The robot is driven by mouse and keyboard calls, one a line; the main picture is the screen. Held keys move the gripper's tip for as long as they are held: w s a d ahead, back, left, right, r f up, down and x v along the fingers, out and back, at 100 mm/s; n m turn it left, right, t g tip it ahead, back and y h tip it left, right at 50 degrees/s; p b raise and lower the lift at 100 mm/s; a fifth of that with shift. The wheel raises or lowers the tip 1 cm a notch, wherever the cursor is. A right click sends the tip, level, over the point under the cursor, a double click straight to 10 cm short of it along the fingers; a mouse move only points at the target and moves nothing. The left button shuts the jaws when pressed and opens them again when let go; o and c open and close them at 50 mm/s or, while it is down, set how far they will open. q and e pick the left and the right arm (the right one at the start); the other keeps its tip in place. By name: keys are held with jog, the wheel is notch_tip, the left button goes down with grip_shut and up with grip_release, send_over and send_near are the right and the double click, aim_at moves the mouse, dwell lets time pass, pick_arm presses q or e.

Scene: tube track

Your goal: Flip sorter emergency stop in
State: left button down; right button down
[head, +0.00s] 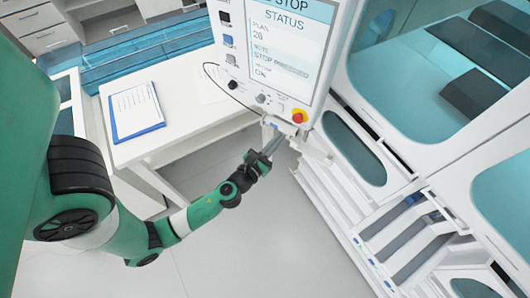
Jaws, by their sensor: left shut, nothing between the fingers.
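My left gripper (279,137) is shut and empty. Its fingertips are just below and left of the emergency stop, close to the panel's lower edge. I cannot tell whether they touch the panel. The screen (290,40) above reads "STOP STATUS" with smaller lines beneath. My right gripper is not in view.
Small knobs (260,98) sit left of the emergency stop, and a column of buttons (228,41) lines the panel's left side. A white table with a blue clipboard (136,110) stands left. The sorter's white housing (420,178) with trays fills the right. The floor below is clear.

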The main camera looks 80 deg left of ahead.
pick_arm(q)
jog(key=b+v, duration=0.1)
jog(key=v, duration=0.5)
jog(key=shift+r, duration=0.1)
dwell(0.3)
